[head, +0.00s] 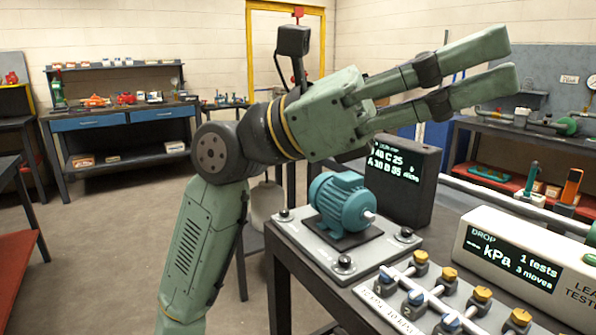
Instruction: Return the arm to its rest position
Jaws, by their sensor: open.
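My gripper (489,68) is raised in the upper right of the head view, its two green fingers spread apart and pointing right. Nothing is between the fingers. My green arm (203,240) rises from the bottom of the view and bends at a dark joint to the gripper. The gripper is above and clear of the bench. A teal motor (341,198) sits on a dark pad on a grey plate (300,238), below the gripper.
A black display box (402,185) stands behind the motor. A white tester (522,262) with a kPa screen and a valve manifold (437,290) with yellow and blue knobs occupy the bench's right. Back benches (120,118) hold small items. Open floor (105,235) lies left of my arm.

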